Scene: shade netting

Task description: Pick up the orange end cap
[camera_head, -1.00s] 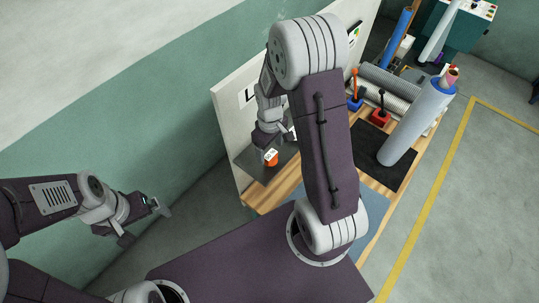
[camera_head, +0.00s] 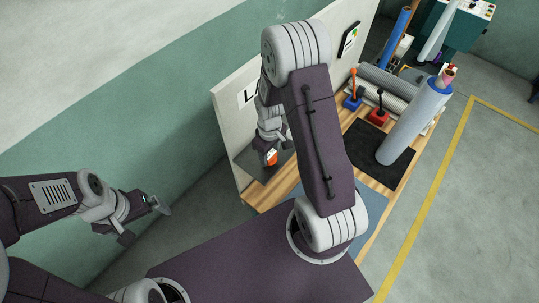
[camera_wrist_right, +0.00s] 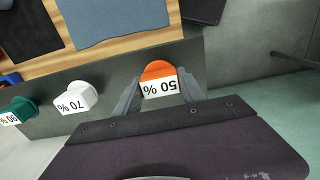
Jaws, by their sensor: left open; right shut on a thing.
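The orange end cap (camera_wrist_right: 158,71) with a white "50 %" label sits between the fingers of my right gripper (camera_wrist_right: 160,95) in the right wrist view. The fingers are shut on it from both sides. In the head view the orange cap (camera_head: 271,157) shows below my right gripper (camera_head: 270,150), above the dark grey mat at the table's left end. I cannot tell how far it is off the mat. My left gripper (camera_head: 153,208) is open and empty, off to the left, away from the table.
A white cap marked "70 %" (camera_wrist_right: 78,97) and a green cap (camera_wrist_right: 24,110) stand on the grey mat (camera_wrist_right: 110,85). A white panel (camera_head: 229,120) rises behind the table. Blue (camera_head: 353,98) and red (camera_head: 378,115) holders and a large grey roll (camera_head: 412,125) stand further right.

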